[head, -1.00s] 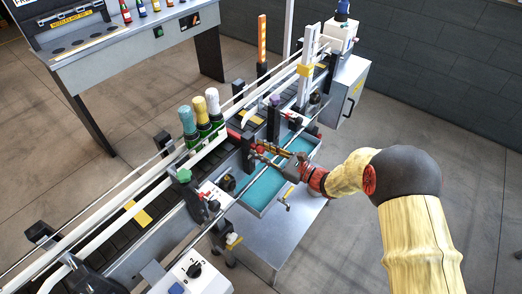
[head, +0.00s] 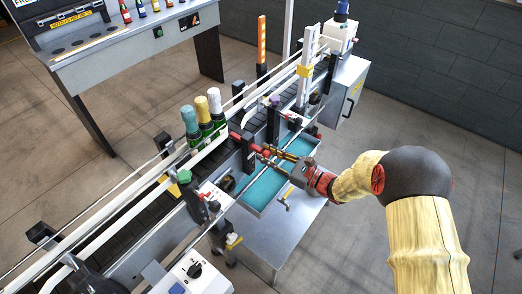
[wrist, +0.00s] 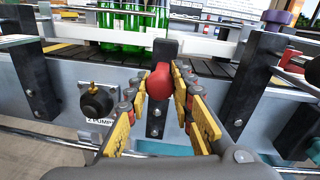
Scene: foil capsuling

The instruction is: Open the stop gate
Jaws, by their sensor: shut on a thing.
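The stop gate shows a red knob (wrist: 160,82) in front of a dark upright bracket (wrist: 165,50) at the conveyor's near side. My gripper (wrist: 160,88) is shut on this red knob, its yellow-and-black fingers on either side of it. In the head view my gripper (head: 264,151) reaches in from the right, over the teal tray, to the conveyor's side. The gate's inner part is hidden behind the bracket and rail. Green bottles (wrist: 120,32) with teal, gold and white tops (head: 201,108) stand on the conveyor just left of the gate.
A teal-lined tray (head: 246,208) hangs below my gripper. A black knob (wrist: 96,102) sits left of my fingers, and a dark post (wrist: 252,82) stands to their right. A control box (head: 194,272) is at the bottom. Open floor lies on the right.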

